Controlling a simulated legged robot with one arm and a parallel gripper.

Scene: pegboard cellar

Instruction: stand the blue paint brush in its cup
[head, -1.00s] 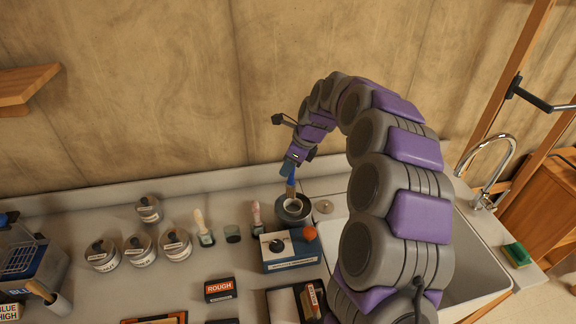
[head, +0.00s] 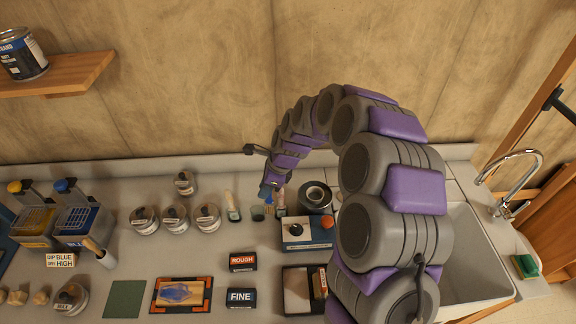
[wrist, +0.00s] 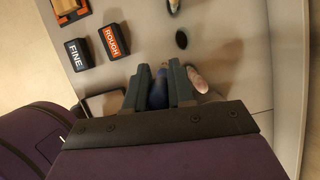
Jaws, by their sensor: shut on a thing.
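My gripper (head: 268,192) is shut on the blue paint brush (head: 268,204), which hangs below the fingers. In the wrist view, the blue brush (wrist: 157,97) shows between the two fingers of my gripper (wrist: 160,76). An empty dark cup (head: 258,213) stands on the counter just left of and below the brush in the head view. It also shows as a dark oval ahead of the fingers in the wrist view (wrist: 181,40). The brush appears apart from the cup. Its lower tip is hard to make out.
A pale-handled brush (head: 232,205) stands left of the empty cup; a pink-handled brush (head: 280,203) stands close right of my gripper. A dark round can (head: 315,196) and a blue-white box (head: 307,232) are further right. Lidded jars (head: 207,217) stand left.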

